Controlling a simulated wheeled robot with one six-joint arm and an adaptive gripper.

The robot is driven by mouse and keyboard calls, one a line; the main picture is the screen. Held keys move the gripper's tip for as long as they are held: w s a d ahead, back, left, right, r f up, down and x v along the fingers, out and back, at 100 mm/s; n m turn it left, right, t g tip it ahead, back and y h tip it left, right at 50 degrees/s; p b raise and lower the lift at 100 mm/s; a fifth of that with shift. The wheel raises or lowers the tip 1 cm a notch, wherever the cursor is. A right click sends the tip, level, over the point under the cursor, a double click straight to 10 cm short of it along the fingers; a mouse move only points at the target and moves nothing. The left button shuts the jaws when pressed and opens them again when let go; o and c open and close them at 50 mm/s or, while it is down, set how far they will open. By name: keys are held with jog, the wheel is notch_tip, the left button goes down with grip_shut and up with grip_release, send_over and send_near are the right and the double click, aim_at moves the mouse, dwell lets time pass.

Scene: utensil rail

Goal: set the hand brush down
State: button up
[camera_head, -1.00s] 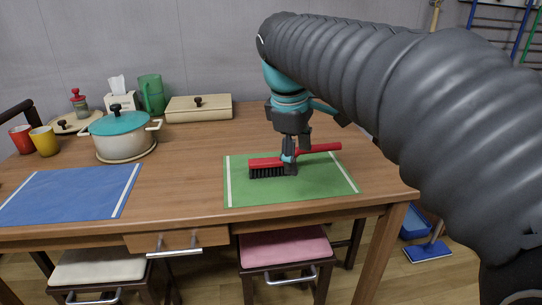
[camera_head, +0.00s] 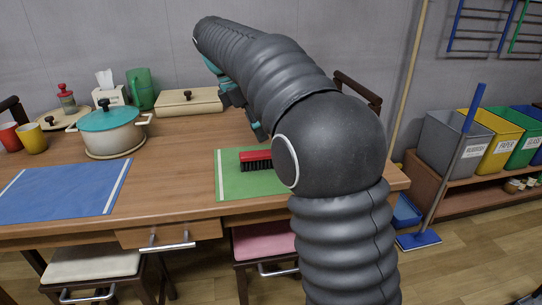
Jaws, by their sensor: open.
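The hand brush, red with black bristles (camera_head: 256,161), rests bristles down on the green mat (camera_head: 232,187) at the right of the table. Its handle is hidden behind my arm. My gripper (camera_head: 257,131) is open and empty, up and behind the brush, apart from it. My arm covers part of the gripper and the right side of the mat.
A blue mat (camera_head: 62,193) lies at the table's left.

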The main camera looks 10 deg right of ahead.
jog(key=b+x, duration=0.1)
jog(key=x, duration=0.8)
jog(key=shift+w+a+f, duration=0.1)
jog(key=shift+f, duration=0.05)
jog(key=shift+c, duration=0.2)
grip_shut()
